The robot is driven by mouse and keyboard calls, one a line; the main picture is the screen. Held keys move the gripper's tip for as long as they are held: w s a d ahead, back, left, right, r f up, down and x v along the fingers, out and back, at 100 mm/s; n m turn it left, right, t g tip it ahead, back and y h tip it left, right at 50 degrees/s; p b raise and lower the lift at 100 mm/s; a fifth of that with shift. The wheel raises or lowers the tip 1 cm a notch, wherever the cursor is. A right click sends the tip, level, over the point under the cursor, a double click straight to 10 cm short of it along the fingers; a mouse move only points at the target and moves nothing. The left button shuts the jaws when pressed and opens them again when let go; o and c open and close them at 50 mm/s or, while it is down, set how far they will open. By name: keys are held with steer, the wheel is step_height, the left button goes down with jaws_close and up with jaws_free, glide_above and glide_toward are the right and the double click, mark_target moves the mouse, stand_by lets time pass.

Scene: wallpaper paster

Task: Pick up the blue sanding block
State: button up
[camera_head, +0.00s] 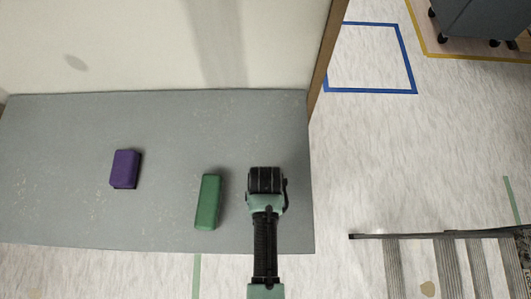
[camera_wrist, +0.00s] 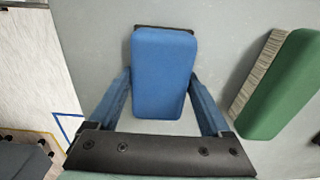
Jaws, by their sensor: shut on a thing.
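The blue sanding block (camera_wrist: 163,70) is between the two fingers of my gripper (camera_wrist: 162,98) in the wrist view, one finger along each long side. My gripper is shut on it. In the head view my gripper (camera_head: 266,180) is over the right part of the grey board, and it hides the blue block there. I cannot tell whether the block touches the board or is held just above it.
A green block (camera_head: 208,202) lies just left of my gripper on the grey board (camera_head: 70,210). A purple block (camera_head: 125,169) lies farther left. A pale wall (camera_head: 120,45) stands behind the board. Striped slats (camera_head: 450,260) lie on the floor at right.

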step_height(320, 180, up, 10)
stand_by(0.5)
